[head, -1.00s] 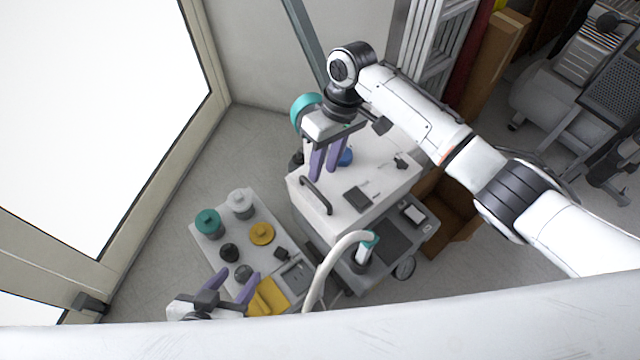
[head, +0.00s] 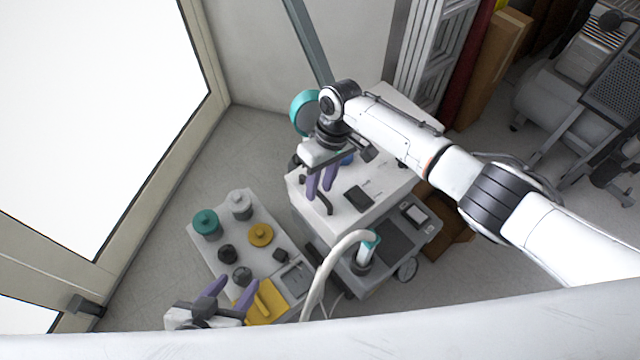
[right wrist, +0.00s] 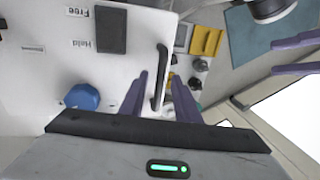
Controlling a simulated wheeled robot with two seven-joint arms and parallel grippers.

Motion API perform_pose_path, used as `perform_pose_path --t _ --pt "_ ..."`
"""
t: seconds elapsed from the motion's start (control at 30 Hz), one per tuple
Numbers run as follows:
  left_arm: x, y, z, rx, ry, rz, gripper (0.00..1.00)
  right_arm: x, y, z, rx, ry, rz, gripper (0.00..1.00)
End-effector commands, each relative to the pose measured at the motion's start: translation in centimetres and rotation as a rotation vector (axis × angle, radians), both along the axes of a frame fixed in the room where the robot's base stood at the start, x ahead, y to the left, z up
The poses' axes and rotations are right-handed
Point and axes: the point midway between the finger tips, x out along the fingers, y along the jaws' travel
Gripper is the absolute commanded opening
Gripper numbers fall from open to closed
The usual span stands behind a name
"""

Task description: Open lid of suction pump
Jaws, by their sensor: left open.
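The suction pump (head: 381,182) is a white box on a wheeled cart. Its flat top has a dark curved handle (head: 327,205) near the left edge, a dark panel and a blue knob (head: 347,158). The lid looks closed. My right gripper (head: 320,194) is right above the handle, fingers pointing down. In the right wrist view the handle (right wrist: 161,70) shows between the two purple fingers, which are apart; contact cannot be told. My left gripper (head: 237,283) is open and empty at the lower left, over the low table.
A white hose (head: 325,268) arches in front of the cart. Cardboard boxes and a ladder stand behind right.

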Motion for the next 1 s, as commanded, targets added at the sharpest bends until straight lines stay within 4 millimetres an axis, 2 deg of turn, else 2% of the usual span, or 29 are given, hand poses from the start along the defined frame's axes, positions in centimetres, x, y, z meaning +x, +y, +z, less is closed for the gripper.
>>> perform_pose_path --t 0.17,0.33,0.37,0.73,0.87,1.0 --pt "0.1 0.0 0.1 -0.001 -0.003 0.0 0.46 0.0 0.0 0.0 -0.001 0.001 0.0 0.29" --pt "0.1 0.0 0.2 0.001 -0.003 0.0 0.46 0.0 0.0 0.0 0.0 0.001 0.0 0.02" --pt "0.1 0.0 0.2 0.0 -0.004 0.0 0.46 0.0 0.0 0.0 0.0 0.001 0.0 0.0" --pt "0.6 0.0 0.6 0.001 -0.013 0.001 0.46 0.2 -0.3 0.7 0.015 0.012 -0.003 0.0" --pt "0.6 0.1 1.1 0.004 -0.012 0.0 0.46 0.6 -1.0 2.1 0.054 0.038 -0.004 0.0" --pt "0.5 0.1 1.8 0.007 -0.009 -0.001 0.46 1.5 -2.2 4.5 0.109 0.073 -0.003 0.0"
